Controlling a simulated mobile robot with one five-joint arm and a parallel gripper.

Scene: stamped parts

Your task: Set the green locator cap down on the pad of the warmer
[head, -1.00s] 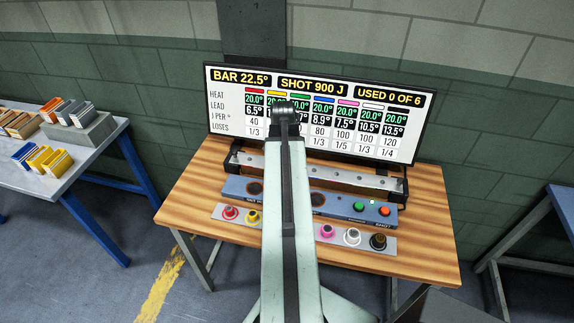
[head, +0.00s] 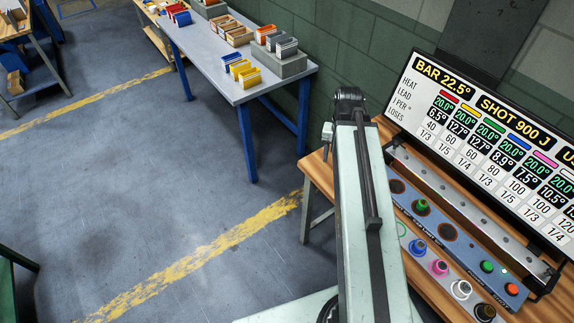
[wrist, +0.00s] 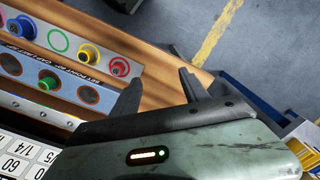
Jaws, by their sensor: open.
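The green locator cap (head: 421,205) stands on the middle dark round pad of the blue warmer (head: 466,256). In the wrist view the cap (wrist: 46,82) sits on the blue warmer strip (wrist: 66,90), with a bare dark pad on either side of it. My gripper (wrist: 160,90) is open and empty, with its two dark fingers apart over the wooden table's edge, to the right of the cap in that view. In the head view my arm's end stands left of the warmer, and the fingers are not clearly seen.
A grey strip in front holds blue (head: 417,246), pink (head: 438,267), white and dark caps, plus an empty green ring (head: 401,229). In the wrist view it also bears red (wrist: 119,67) and yellow (wrist: 91,53) caps. A display (head: 490,130) stands behind. Open floor lies left.

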